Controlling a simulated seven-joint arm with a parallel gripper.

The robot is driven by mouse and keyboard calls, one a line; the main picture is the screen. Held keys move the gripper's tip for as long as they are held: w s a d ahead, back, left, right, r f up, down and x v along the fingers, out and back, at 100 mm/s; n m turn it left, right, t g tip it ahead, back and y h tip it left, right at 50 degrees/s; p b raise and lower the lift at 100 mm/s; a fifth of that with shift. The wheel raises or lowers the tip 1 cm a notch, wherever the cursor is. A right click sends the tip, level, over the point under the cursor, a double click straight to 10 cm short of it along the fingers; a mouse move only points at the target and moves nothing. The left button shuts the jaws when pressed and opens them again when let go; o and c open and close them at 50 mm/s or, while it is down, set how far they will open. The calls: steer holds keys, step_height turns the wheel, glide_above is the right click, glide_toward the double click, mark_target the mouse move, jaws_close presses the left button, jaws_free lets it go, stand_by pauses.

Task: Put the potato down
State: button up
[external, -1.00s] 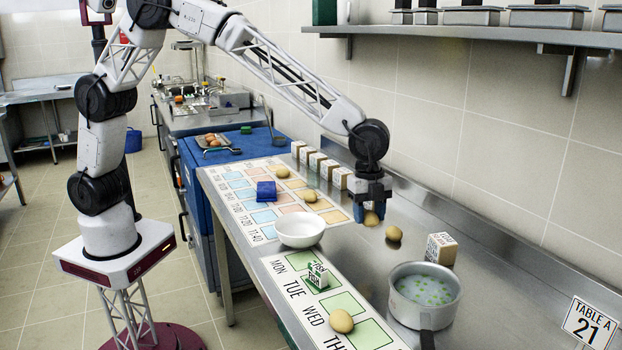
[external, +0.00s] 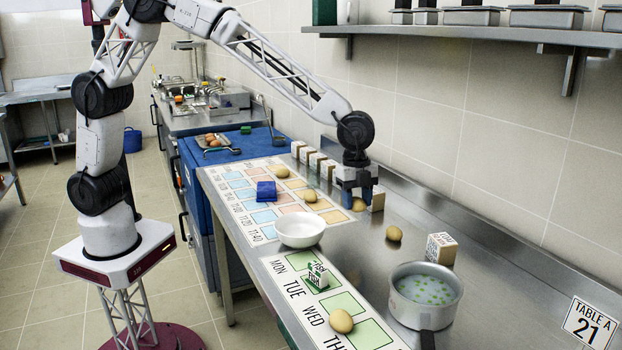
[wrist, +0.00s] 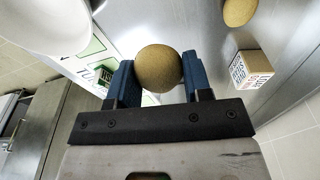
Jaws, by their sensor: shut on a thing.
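My gripper (external: 358,197) is shut on a brown potato, with its blue fingers pointing down. The held potato (external: 359,205) shows at the fingertips beside the far right corner of the coloured grid chart (external: 268,233). In the wrist view the potato (wrist: 158,72) sits between the two blue fingers (wrist: 155,80). I cannot tell whether it touches the steel table. Other potatoes lie on the table (external: 394,233), on the day chart (external: 341,321) and on the coloured chart, one at its middle (external: 310,195) and one farther back (external: 282,172).
A white bowl (external: 301,230) stands between the charts. A pot (external: 425,293) with green bits in its liquid stands front right, near a labelled box (external: 441,248). Another box (external: 377,200) is close to my gripper's right. A blue block (external: 266,191) lies on the coloured chart.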

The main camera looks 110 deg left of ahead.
steer(key=s+a+n, duration=0.2)
steer(key=s+a, duration=0.7)
steer(key=s, duration=0.4)
steer(key=s+a+n, duration=0.2)
steer(key=s+a, duration=0.7)
steer(key=s, duration=0.5)
steer(key=s+f+n, duration=0.1)
steer(key=s, duration=0.9)
steer(key=s+a+f+n, duration=0.1)
steer(key=s+f, duration=0.1)
steer(key=s, duration=0.7)
steer(key=s+a+f+n+y, duration=0.1)
steer(key=s+n, duration=0.1)
steer(key=s, duration=0.8)
steer(key=shift+s+f+t, duration=0.3)
steer(key=shift+f, duration=0.1)
steer(key=shift+s+d+f, duration=0.2)
steer(key=shift+s, duration=0.45)
steer(key=shift+w+a, duration=0.1)
steer(key=shift+w+a+f, duration=0.25)
steer(key=shift+w+a, duration=1.4)
steer(key=shift+w, duration=0.4)
steer(key=shift+w+a+f, duration=0.25)
steer(key=shift+w+a, duration=1.4)
steer(key=shift+w, duration=0.4)
steer(key=shift+w+a+f, duration=0.25)
steer(key=shift+w+a, duration=1.4)
steer(key=shift+w, duration=0.4)
